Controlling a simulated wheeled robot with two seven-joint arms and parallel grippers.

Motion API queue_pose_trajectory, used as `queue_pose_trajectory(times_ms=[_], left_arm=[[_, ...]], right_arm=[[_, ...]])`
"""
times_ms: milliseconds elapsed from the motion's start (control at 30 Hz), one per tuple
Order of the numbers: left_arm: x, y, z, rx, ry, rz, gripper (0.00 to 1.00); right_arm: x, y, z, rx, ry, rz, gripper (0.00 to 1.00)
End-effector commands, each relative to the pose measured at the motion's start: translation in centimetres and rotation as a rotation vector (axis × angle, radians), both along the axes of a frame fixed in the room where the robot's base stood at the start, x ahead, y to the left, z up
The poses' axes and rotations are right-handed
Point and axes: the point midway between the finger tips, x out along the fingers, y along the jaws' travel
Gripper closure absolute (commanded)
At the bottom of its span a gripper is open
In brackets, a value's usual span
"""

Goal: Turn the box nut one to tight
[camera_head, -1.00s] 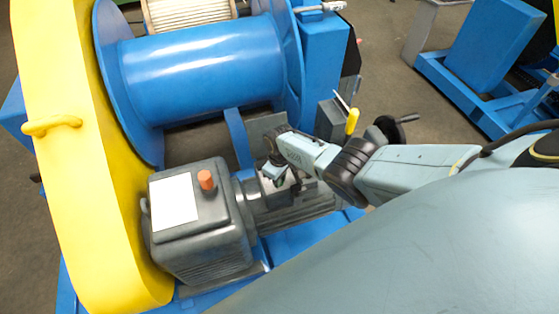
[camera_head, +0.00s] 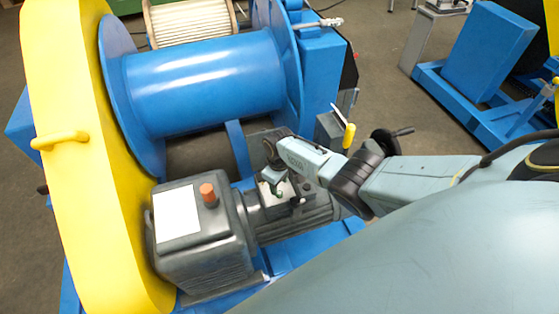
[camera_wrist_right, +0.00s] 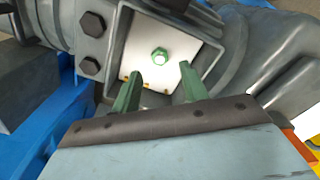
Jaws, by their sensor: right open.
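The box nut (camera_wrist_right: 160,56) is a small green hex nut on a pale plate inside an open grey box (camera_wrist_right: 209,78) on the motor. In the head view the box (camera_head: 297,192) sits behind the motor's front housing; I cannot make out the nut clearly there. My right gripper (camera_wrist_right: 160,80) is open, with its two green fingers apart and nothing between them. In the wrist view the fingertips lie just below the nut, one to each side, not around it. In the head view my right gripper (camera_head: 276,186) is over the box. My left gripper is out of view.
Two dark hex bolts (camera_wrist_right: 91,45) stand beside the box. The grey motor housing (camera_head: 205,240) with an orange cap (camera_head: 208,194), the blue drum (camera_head: 205,80) and the yellow guard (camera_head: 75,180) surround the work. A yellow-handled lever (camera_head: 348,135) stands near my right arm.

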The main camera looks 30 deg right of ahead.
Motion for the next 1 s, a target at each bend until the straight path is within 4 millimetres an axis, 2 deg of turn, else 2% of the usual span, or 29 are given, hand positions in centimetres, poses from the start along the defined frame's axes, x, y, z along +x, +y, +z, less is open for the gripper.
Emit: queue_pose_trajectory(times_ms=[33,100,400,600,1000], left_arm=[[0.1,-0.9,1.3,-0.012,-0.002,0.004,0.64],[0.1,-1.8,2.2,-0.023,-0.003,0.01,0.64],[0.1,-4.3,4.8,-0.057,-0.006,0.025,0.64],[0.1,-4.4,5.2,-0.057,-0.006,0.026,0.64],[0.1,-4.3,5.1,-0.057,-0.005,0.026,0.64]], right_arm=[[0.0,-0.1,1.6,-0.001,-0.001,0.0,0.56],[0.0,-0.1,3.0,-0.001,-0.002,0.001,0.56],[0.0,-0.1,8.0,-0.001,-0.002,0.001,0.56],[-0.1,-0.1,9.0,-0.002,0.001,-0.001,0.56],[0.0,-0.1,9.0,-0.001,0.001,-0.001,0.56]])
